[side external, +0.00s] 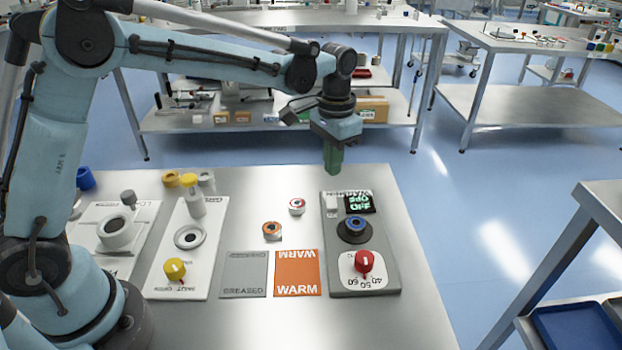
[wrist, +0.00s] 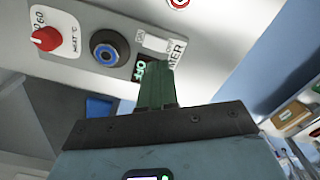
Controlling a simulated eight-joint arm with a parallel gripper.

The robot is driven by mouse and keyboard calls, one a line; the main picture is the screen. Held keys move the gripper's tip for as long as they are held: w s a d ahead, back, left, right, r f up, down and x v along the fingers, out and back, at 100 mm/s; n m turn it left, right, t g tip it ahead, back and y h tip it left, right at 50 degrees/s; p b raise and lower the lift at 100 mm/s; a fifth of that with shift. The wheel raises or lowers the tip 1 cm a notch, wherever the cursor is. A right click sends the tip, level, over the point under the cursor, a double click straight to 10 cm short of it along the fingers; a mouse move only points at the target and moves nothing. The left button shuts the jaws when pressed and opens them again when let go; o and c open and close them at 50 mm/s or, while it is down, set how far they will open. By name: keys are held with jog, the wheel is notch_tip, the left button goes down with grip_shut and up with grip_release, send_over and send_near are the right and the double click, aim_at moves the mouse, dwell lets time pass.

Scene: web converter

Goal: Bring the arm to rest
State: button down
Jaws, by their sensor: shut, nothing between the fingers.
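My gripper (side external: 333,158) hangs from the raised arm above the far end of the grey heater unit, with its green fingers shut and nothing between them. In the wrist view the green fingers (wrist: 156,85) point at the heater's small display. The heater (side external: 388,283) carries a black round seat with a blue ring (side external: 355,229), a red knob (side external: 364,261) on a white dial and a lit display (side external: 360,202) with green characters. In the wrist view the blue ring (wrist: 105,53) and the red knob (wrist: 45,38) show to the left of the fingers.
The orange WARM mat (side external: 297,268) and the grey GREASED mat (side external: 244,274) lie left of the heater. Two small ringed parts, one orange (side external: 272,231) and one red and white (side external: 297,206), stand behind them. A white unit with a yellow knob (side external: 175,269) stands further left.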

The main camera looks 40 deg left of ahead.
jog(key=s+a+r+n+t, duration=0.1)
jog(key=s+a+r+t, duration=0.25)
jog(key=s+r, duration=0.3)
jog(key=s+a+f+n+t, duration=0.1)
jog(key=s+a+t, duration=0.1)
jog(key=s, duration=0.3)
jog(key=s+a+f+n+t, duration=0.1)
jog(key=s, duration=0.5)
jog(key=shift+a+f+t, duration=0.25)
jog(key=shift+a+t, duration=0.1)
jog(key=w+d+r+m+g+h, duration=0.1)
jog(key=w+d+m+g, duration=0.1)
jog(key=w, duration=0.4)
jog(key=w+d+r+m+g+h, duration=0.1)
jog(key=w+d+r+m+g, duration=0.1)
jog(key=w+m, duration=0.5)
jog(key=shift+w+d+g, duration=0.2)
jog(key=shift+d+g, duration=0.3)
jog(key=shift+d, duration=0.45)
jog(key=shift+f, duration=0.1)
